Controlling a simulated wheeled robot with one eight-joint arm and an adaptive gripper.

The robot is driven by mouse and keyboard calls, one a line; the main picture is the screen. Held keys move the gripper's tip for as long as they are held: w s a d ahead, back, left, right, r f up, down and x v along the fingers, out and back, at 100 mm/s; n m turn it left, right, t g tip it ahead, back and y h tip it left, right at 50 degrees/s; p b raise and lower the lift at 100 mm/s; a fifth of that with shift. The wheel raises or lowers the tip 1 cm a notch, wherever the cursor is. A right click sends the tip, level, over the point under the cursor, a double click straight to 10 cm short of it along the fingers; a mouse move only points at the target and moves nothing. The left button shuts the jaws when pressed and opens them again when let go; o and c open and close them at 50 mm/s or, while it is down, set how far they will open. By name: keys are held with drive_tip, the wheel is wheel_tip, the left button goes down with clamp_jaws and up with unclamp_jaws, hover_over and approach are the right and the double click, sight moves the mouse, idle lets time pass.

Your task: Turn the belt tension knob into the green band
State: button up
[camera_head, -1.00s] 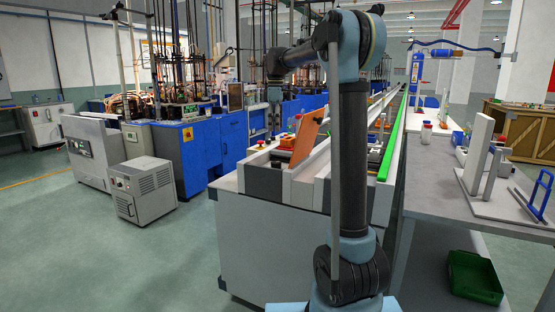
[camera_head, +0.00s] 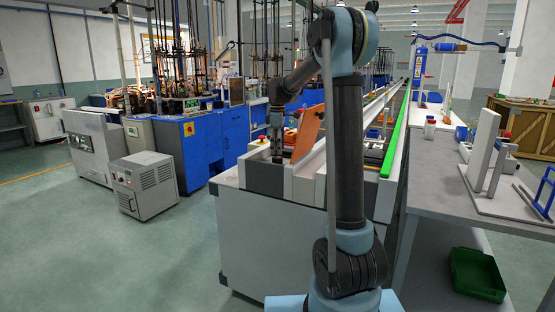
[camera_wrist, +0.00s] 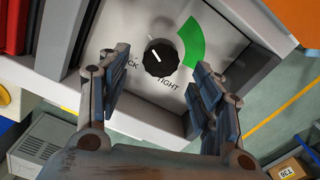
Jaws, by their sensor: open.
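The belt tension knob (camera_wrist: 160,57) is round and black with a short white mark, on a light panel in the wrist view. The green band (camera_wrist: 192,42) is a curved patch to the right of the knob. The white mark sits on the knob's left part, away from the band. The lettering reads "CK" at the left and "TIGHT" below. My gripper (camera_wrist: 152,76) is open, one finger on each side of the knob, with gaps on both sides. In the head view my gripper (camera_head: 277,147) is low at the machine's near end; the knob is hidden there.
An orange panel (camera_head: 308,133) stands tilted just right of my gripper. A red emergency button (camera_head: 262,139) is on the left. The long conveyor with a green rail (camera_head: 393,140) runs away. A grey bench (camera_head: 445,175) stands at the right.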

sight(278, 158)
drive_tip(key=shift+f, duration=2.35)
drive_tip(key=shift+s, duration=0.1)
drive_tip(key=c, duration=1.1)
drive_tip(key=shift+o, duration=0.2)
drive_tip(key=shift+d, duration=0.1)
